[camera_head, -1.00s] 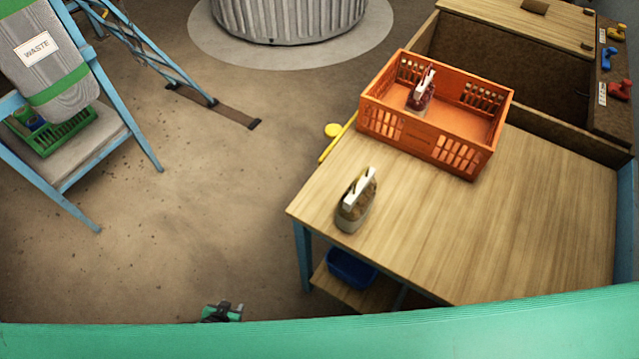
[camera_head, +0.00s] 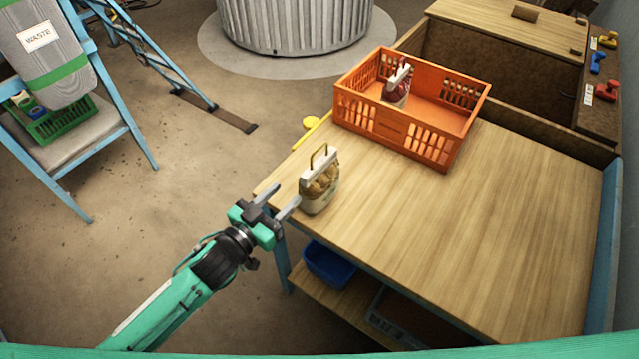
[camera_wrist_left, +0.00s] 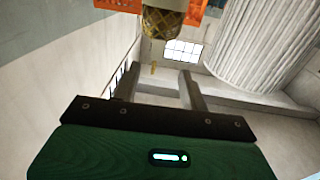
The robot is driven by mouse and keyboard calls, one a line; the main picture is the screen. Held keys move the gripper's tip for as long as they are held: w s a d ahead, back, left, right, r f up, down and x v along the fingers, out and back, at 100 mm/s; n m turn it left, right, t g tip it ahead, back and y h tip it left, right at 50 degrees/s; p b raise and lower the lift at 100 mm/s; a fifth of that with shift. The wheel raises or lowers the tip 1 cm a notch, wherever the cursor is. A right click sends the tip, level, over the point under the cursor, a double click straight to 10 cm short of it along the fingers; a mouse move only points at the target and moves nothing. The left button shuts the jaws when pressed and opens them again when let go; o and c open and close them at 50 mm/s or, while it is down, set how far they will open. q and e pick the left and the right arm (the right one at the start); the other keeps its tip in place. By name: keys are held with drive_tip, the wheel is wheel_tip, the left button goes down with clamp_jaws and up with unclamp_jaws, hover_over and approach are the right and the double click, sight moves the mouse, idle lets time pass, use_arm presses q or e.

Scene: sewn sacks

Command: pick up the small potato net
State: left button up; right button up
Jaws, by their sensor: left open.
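The small potato net (camera_head: 320,183) stands upright on the near left corner of the wooden table, with a white top band and a handle loop. It also shows at the top of the left wrist view (camera_wrist_left: 163,20), partly cut off. My left gripper (camera_head: 283,201) is open and empty, at the table's left edge. Its fingertips point toward the net and lie just left of it; I cannot tell whether one touches it. In the left wrist view the two fingers (camera_wrist_left: 190,82) are apart with nothing between them. My right gripper is not in view.
An orange crate (camera_head: 385,131) with a red net (camera_head: 397,86) inside stands behind the potato net on the wooden table (camera_head: 480,230). A blue bin (camera_head: 329,264) sits on the shelf below. A yellow object (camera_head: 311,123) is beyond the left edge. The table's middle is clear.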

sight(302, 180)
use_arm(q)
drive_tip(key=p+x, duration=0.1)
drive_tip(key=x, duration=0.5)
drive_tip(key=shift+w+d, duration=0.3)
drive_tip(key=x, duration=0.1)
drive_tip(key=p+x, duration=0.1)
drive_tip(key=x, duration=0.2)
drive_tip(key=shift+s+d+f, duration=0.1)
drive_tip(key=shift+d+f, duration=0.2)
drive_tip(key=shift+w+d, duration=0.2)
drive_tip(key=shift+w, duration=0.1)
drive_tip(key=shift+f, duration=0.1)
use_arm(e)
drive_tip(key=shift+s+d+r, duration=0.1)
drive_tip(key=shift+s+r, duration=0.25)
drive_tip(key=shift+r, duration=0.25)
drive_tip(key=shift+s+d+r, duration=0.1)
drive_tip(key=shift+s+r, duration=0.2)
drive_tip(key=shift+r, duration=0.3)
use_arm(q)
clamp_jaws()
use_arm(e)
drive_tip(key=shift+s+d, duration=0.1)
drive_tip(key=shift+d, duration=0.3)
